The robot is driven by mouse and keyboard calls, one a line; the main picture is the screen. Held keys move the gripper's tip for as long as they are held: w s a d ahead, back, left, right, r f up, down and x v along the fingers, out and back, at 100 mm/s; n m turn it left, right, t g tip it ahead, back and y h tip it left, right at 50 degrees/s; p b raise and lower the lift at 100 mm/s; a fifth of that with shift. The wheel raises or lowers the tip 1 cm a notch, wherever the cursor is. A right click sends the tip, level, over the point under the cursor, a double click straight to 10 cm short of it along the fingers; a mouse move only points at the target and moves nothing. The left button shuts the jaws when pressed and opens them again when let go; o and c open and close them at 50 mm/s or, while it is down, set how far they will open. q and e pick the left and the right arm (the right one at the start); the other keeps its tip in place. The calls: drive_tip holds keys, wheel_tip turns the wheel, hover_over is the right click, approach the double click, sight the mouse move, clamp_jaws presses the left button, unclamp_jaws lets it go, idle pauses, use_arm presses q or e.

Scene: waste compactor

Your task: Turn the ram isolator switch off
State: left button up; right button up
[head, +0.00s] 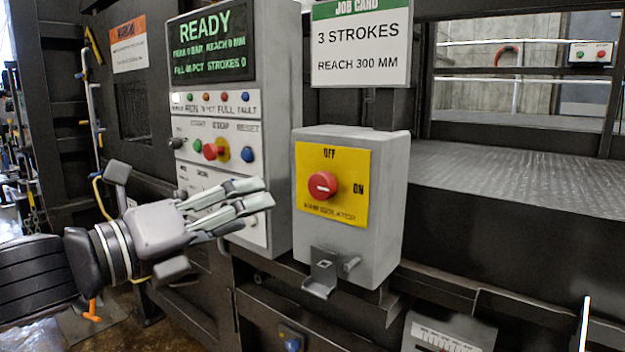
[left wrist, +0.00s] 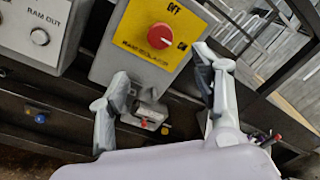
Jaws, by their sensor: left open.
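The ram isolator switch is a round red knob (head: 323,186) on a yellow plate (head: 344,160), fixed to a grey box (head: 385,190). OFF is printed above the knob and ON to its right. A white mark on the knob lies roughly level, in line with ON. My left gripper (head: 264,194) is left of the box, its fingers pointing right towards it, open and empty. In the left wrist view the open fingers (left wrist: 160,95) stand apart in front of the lower box, with the knob (left wrist: 160,36) beyond them, untouched. My right gripper is not in view.
A metal bracket (head: 322,275) and a small peg stick out below the yellow plate. A control panel (head: 215,150) with buttons and a READY screen (head: 209,42) stands left of the box. A job card (head: 361,48) hangs above. A chamber opening (head: 510,180) is right.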

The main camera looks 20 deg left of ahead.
sight(317, 187)
use_arm(q)
drive_tip(key=p+x, duration=0.9)
drive_tip(key=x, duration=0.4)
drive_tip(key=shift+w+p, duration=0.15)
drive_tip(key=shift+p, duration=0.2)
drive_tip(key=shift+w+d, duration=0.25)
drive_tip(key=shift+w, duration=0.25)
drive_tip(key=shift+c, duration=0.5)
drive_tip(key=shift+c, duration=1.3)
drive_tip(key=c, duration=0.8)
